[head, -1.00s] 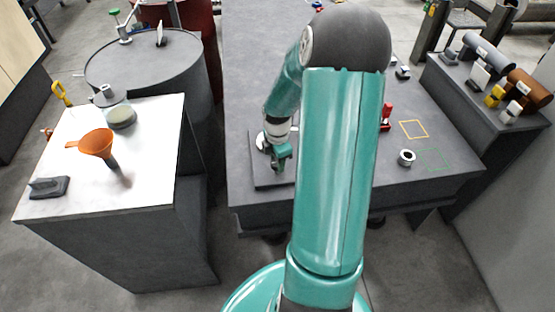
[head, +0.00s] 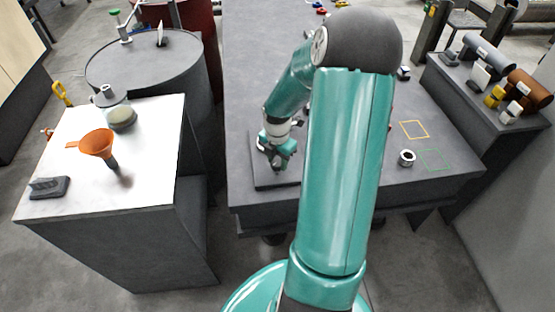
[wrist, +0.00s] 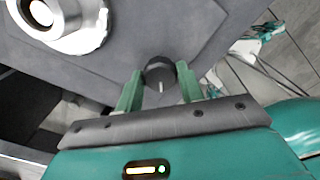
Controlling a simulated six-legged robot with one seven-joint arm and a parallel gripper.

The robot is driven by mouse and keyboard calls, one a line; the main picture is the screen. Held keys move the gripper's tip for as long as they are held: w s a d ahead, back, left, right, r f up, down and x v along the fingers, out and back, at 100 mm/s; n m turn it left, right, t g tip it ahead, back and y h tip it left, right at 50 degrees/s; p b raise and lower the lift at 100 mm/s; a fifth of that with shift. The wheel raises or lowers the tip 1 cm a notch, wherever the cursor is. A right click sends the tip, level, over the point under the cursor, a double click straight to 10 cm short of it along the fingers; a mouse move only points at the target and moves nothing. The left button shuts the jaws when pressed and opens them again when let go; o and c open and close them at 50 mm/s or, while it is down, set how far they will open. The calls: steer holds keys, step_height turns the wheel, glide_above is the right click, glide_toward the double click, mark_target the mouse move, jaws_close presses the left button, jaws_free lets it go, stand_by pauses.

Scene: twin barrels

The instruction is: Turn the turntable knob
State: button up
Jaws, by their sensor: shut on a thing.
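The turntable knob (wrist: 159,73) is a small dark round knob with a pale line on its top, in the upper middle of the wrist view. It sits near the edge of a dark grey slab (wrist: 95,60). My gripper (wrist: 160,84) has its two green fingers on either side of the knob and is shut on it. In the head view my gripper (head: 277,162) is down over the dark plate (head: 265,181) on the long bench, and the knob is hidden there. A silver round part (wrist: 75,38) with a bright centre stands beside the knob in the wrist view.
The long grey bench (head: 255,70) has a metal ring (head: 407,158) and yellow and green outlined squares on its right. A white-topped table (head: 150,170) holding an orange funnel (head: 97,144) stands to the left, with a barrel (head: 145,60) behind it.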

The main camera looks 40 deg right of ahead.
mark_target(277, 162)
steer(key=o, duration=1)
step_height(277, 162, up, 14)
steer(key=shift+f, duration=0.1)
stand_by(0.4)
